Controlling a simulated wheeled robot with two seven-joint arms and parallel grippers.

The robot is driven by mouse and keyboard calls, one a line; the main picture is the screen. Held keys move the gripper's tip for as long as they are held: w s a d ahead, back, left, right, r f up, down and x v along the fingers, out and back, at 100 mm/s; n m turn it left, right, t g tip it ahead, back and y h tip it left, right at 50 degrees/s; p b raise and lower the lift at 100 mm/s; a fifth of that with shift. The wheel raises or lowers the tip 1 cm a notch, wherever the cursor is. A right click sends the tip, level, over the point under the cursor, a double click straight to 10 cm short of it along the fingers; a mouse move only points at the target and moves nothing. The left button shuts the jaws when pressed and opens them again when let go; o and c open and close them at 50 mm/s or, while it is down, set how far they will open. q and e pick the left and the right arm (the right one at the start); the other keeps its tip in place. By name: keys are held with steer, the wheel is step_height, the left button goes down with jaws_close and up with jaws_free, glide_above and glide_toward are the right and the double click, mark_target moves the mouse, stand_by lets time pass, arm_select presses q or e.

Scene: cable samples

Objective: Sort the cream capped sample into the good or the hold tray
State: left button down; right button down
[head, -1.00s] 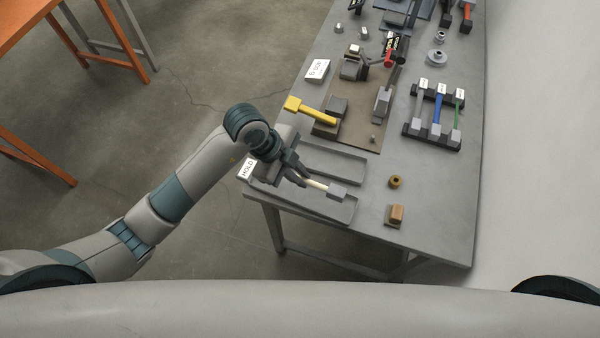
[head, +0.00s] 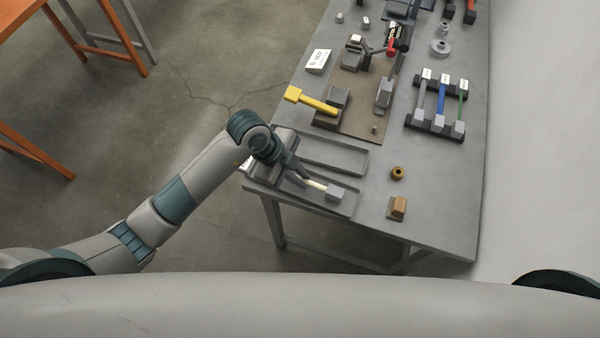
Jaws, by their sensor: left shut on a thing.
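The cream sample (head: 316,185) has a grey block cap (head: 336,192) at its right end. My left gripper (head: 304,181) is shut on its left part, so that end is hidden. The sample is over or in the nearer grey tray (head: 325,210), at about its floor level; I cannot tell whether it touches. The HOLD card (head: 246,163) stands at that tray's left end, mostly hidden by my arm. A second grey tray (head: 340,155) lies just behind and looks empty. My right gripper is not in view.
A brown mat with a fixture and yellow-handled piece (head: 310,100) lies behind the trays. A rack (head: 435,125) holds several capped cables. A brass ring (head: 397,173) and a tan block (head: 398,207) stand right of the trays, with bare table between.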

arm_select(q)
steer(key=shift+f, duration=0.35)
steer(key=shift+f, duration=0.2)
stand_by(0.5)
steer(key=c, duration=1.7)
jaws_free()
steer(key=shift+a, duration=0.1)
steer(key=shift+a+r+b, duration=0.25)
steer(key=shift+r+b, duration=0.1)
steer(key=shift+r, duration=0.15)
steer(key=shift+b+v, duration=1.45)
steer(key=shift+v, duration=6.7)
steer(key=shift+d, duration=0.15)
